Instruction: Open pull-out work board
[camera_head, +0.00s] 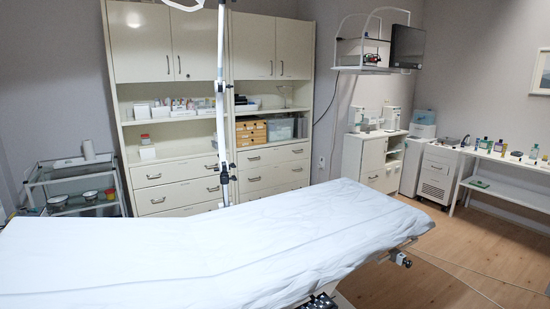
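No pull-out work board can be singled out with certainty. Two tall cream cabinets stand against the back wall, the left cabinet (112,60) and the right cabinet (236,90). Each has closed upper doors, open shelves and closed drawer fronts below. The left cabinet's top drawer front (180,171) has dark handles and sits flush. The right cabinet's top drawer front (275,154) also looks shut. The couch hides the lowest parts of both cabinets. My gripper is not in view.
The couch (200,245) with a white sheet fills the foreground, between me and the cabinets. A white pole (221,100) rises before them. A glass trolley (72,185) stands left, a white side table (510,166) right. Wooden floor (470,250) is clear at right; a cable crosses it.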

